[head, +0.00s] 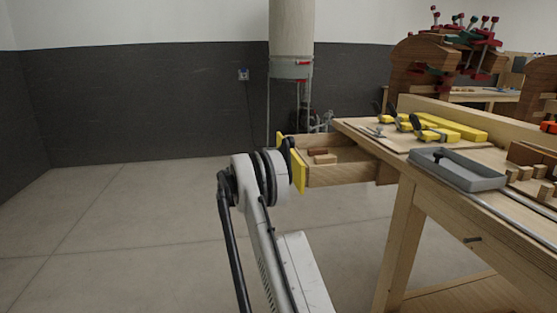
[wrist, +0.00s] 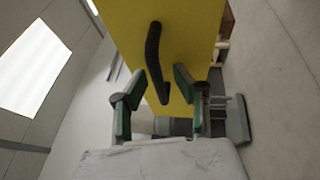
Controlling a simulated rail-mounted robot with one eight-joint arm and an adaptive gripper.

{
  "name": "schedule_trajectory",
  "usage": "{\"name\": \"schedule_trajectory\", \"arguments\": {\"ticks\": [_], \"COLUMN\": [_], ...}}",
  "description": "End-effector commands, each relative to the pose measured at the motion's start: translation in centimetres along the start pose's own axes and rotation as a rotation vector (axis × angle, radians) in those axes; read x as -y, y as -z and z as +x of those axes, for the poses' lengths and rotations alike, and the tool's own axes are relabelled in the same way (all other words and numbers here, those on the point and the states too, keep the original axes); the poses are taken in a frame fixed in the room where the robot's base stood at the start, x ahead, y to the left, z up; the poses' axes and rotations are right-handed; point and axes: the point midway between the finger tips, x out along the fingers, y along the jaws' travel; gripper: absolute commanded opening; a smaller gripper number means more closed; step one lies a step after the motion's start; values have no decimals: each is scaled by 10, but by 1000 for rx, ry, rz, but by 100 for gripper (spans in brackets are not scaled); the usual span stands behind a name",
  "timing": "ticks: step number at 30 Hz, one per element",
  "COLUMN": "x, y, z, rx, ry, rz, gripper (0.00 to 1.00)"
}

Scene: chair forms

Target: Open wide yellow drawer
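The wide yellow drawer (head: 298,172) stands pulled out from the left end of the wooden workbench, with small wooden blocks inside it. Its yellow front also fills the upper middle of the wrist view (wrist: 195,40), with a black bar handle (wrist: 154,55) on it. My gripper (wrist: 156,84) is at the drawer front. Its two green-padded fingers are spread apart, with the lower end of the handle between them and gaps showing on both sides.
The workbench (head: 409,200) fills the right side, with a grey tray (head: 457,172) and yellow clamps (head: 450,127) on top. A pale cylindrical tank (head: 291,35) stands behind the drawer. The floor at the left is clear.

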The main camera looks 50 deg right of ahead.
Motion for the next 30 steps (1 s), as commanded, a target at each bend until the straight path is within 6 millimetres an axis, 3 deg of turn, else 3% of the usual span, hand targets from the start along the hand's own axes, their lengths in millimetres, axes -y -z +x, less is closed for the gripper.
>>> {"name": "schedule_trajectory", "arguments": {"ticks": [11, 24, 30], "x": [0, 0, 0], "y": [1, 1, 0], "z": [-10, -91, -114], "rx": [-2, -3, -2], "ry": [0, 0, 0], "rz": [0, 0, 0], "gripper": [28, 28, 28]}}
